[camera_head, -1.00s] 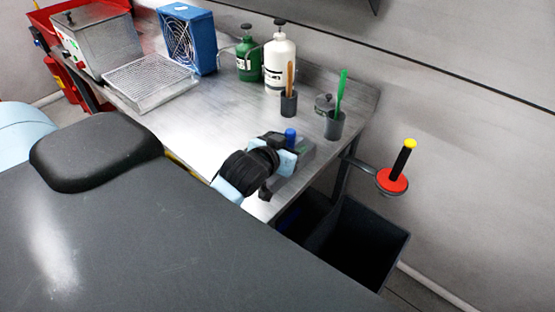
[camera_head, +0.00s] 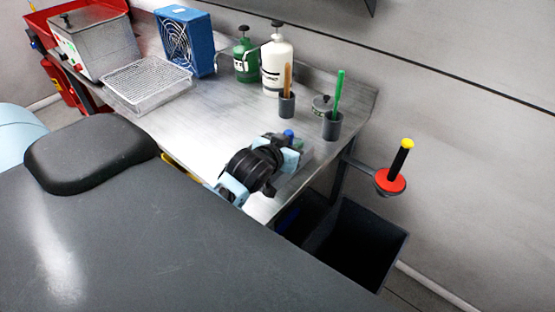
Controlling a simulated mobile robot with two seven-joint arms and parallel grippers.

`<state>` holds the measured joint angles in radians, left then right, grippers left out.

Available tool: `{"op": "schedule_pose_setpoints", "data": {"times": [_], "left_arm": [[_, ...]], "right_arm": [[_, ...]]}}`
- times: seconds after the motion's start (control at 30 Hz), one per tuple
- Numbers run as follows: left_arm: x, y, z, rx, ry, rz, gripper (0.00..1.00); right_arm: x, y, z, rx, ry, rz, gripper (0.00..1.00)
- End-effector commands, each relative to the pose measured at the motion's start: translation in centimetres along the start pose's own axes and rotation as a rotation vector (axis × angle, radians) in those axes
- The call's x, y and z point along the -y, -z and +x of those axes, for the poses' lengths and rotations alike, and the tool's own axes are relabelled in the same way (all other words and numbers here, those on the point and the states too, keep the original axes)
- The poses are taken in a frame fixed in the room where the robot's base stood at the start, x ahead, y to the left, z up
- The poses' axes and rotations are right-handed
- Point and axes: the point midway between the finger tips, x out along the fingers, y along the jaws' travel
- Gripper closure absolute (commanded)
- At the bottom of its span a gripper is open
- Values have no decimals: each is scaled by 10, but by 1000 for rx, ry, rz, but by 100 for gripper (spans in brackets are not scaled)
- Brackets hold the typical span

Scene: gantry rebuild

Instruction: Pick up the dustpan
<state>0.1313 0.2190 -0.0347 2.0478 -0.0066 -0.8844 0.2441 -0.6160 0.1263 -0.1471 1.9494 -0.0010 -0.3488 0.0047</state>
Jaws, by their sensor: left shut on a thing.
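My left gripper (camera_head: 286,146) is at the front right corner of the steel table (camera_head: 200,125). Its black and light blue wrist hides most of the fingers. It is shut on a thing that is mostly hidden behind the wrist. I cannot make out a dustpan for certain. My right gripper is not in view.
Grey cups with a wooden-handled tool (camera_head: 287,102) and a green-handled tool (camera_head: 333,124) stand behind the gripper. White (camera_head: 277,65) and green bottles are farther back. A dark bin (camera_head: 358,240) stands below.

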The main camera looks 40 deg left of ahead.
Motion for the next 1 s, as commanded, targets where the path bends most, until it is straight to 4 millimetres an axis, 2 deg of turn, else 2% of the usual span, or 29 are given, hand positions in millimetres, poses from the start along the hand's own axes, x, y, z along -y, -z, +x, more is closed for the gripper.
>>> {"op": "schedule_pose_setpoints", "data": {"times": [0.27,0.67,1.0], "left_arm": [[0,6,-2,-8,0,1,100],[0,38,-15,-10,0,1,100],[26,22,-49,-3,2,3,100]], "right_arm": [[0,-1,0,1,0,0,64],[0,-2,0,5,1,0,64],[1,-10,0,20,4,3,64]]}}
